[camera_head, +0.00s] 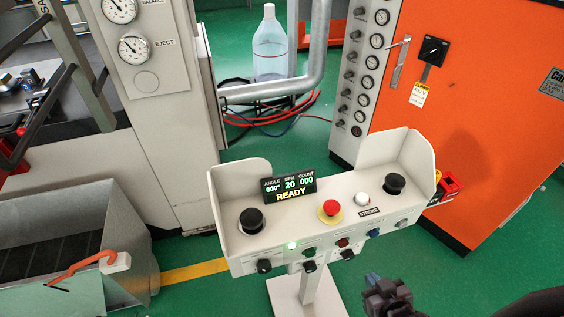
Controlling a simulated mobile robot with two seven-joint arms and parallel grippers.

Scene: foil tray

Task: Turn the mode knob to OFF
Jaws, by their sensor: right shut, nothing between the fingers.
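A white two-hand control console (268,240) stands on a post in the middle. Its front face carries several dark knobs: a left one (264,266), a middle one (309,266) and a right one (347,254). Their labels are too small to read, so I cannot tell which is the mode knob or where it points. The console display (289,188) shows READY. My right gripper (388,296) is dark, shut and empty. It is low in the picture, right of the console's front knobs and apart from them. My left gripper is not in view.
The console top has a red mushroom button (330,209), a white button (362,199) and black palm buttons (251,219) and (395,183) under side guards. An orange cabinet (480,110) stands behind right. A metal bin (70,250) is at left. Green floor (470,285) is clear at lower right.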

